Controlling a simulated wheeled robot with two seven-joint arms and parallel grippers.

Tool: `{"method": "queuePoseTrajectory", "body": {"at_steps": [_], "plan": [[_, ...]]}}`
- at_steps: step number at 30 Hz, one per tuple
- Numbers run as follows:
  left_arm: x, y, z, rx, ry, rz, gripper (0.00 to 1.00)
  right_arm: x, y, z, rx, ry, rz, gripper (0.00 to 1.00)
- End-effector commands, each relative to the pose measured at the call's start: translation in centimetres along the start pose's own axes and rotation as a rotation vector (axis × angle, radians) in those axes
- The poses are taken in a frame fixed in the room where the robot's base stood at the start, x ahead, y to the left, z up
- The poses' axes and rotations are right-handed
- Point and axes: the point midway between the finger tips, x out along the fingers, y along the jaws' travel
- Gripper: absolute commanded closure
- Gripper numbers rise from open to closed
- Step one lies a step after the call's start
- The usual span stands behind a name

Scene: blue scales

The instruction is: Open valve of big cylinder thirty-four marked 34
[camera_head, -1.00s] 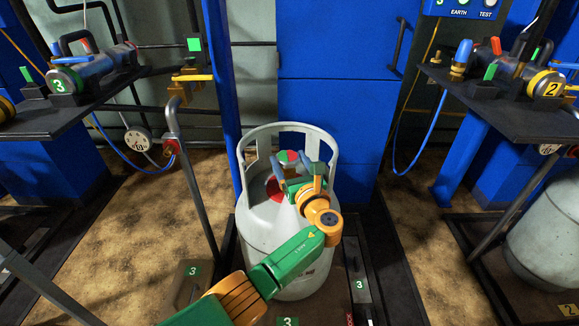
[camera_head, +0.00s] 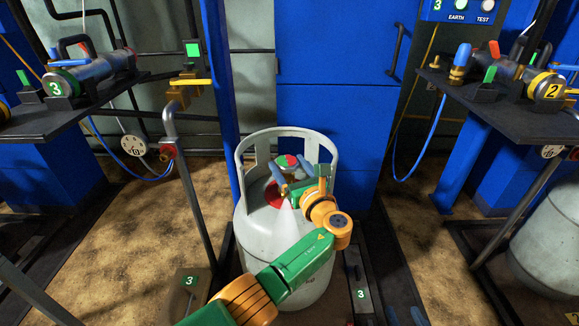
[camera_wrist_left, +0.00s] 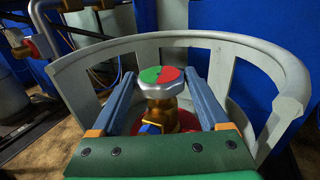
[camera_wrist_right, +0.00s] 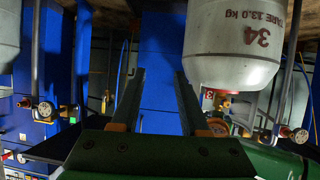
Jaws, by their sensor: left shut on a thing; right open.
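A pale grey gas cylinder (camera_head: 262,240) with a collar stands upright in the middle of the head view. Its valve knob (camera_head: 288,161) has a red and green top. My left gripper (camera_head: 294,171) reaches over the collar and is shut on the knob. In the left wrist view, its blue fingers lie on either side of the knob (camera_wrist_left: 160,80), above a brass valve body (camera_wrist_left: 165,113). A faint pale plume (camera_head: 289,232) shows below the gripper. My right gripper (camera_wrist_right: 158,75) is open and empty. In the right wrist view, a cylinder marked 34 (camera_wrist_right: 240,55) appears upside down.
Dark shelves hold a device marked 3 (camera_head: 95,68) at left and one marked 2 (camera_head: 520,75) at right. A blue cabinet (camera_head: 335,120) stands behind the cylinder. A metal post (camera_head: 190,195) is left of it. Another grey cylinder (camera_head: 545,240) is at far right.

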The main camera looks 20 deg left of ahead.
Motion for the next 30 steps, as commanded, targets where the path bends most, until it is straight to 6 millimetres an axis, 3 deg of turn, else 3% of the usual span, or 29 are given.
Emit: {"method": "queuePoseTrajectory", "body": {"at_steps": [2,3,4,16,23,30], "plan": [[0.0,0.0,0.1,0.0,-0.002,0.0,0.77,0.0,0.0,0.0,0.0,-0.001,0.0,0.55],[0.0,0.0,0.1,0.0,-0.002,0.0,0.19,0.0,0.0,0.0,0.0,-0.001,0.0,0.55],[0.0,0.0,0.1,0.0,-0.002,0.0,0.11,0.0,0.0,0.0,0.0,-0.001,0.0,0.55],[-0.1,0.0,0.1,0.0,-0.001,-0.001,0.09,-0.1,0.1,0.6,0.001,-0.036,0.003,0.55],[-1.1,0.0,0.2,0.001,0.0,-0.002,0.09,-1.4,0.5,5.0,0.01,-0.269,0.01,0.55],[-2.3,0.0,0.2,0.0,0.0,-0.002,0.09,-4.1,0.7,9.9,0.023,-0.539,0.015,0.55]]}}
